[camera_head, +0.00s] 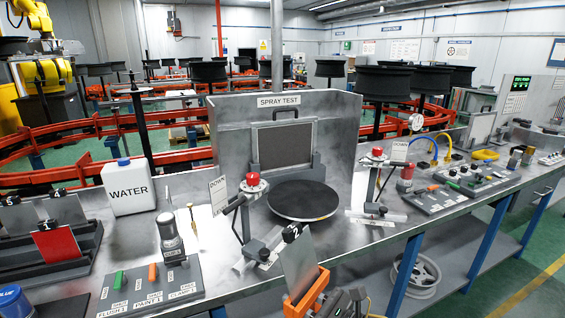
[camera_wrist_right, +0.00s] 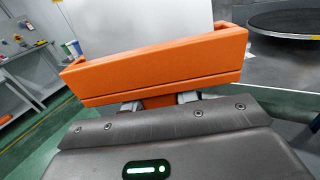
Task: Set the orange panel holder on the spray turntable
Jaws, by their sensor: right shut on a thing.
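The orange panel holder (camera_head: 307,297) is at the bottom middle of the head view, in front of the bench's front edge. A grey panel (camera_head: 299,264) with a black "2" tag stands in it. My right gripper (camera_wrist_right: 160,103) is shut on the holder's lower part; the holder (camera_wrist_right: 160,66) fills the middle of the right wrist view. The spray turntable (camera_head: 302,200), a dark round disc, lies on the bench beyond the holder and looks empty. Its edge shows at the upper right of the wrist view (camera_wrist_right: 287,22). My left gripper is not in view.
A metal spray booth (camera_head: 230,128) stands behind the turntable. Stands with red-topped cups (camera_head: 253,181) (camera_head: 377,153) flank the disc left and right. A water jug (camera_head: 128,188), a switch panel (camera_head: 150,287) and a rack with a red panel (camera_head: 57,245) are on the left.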

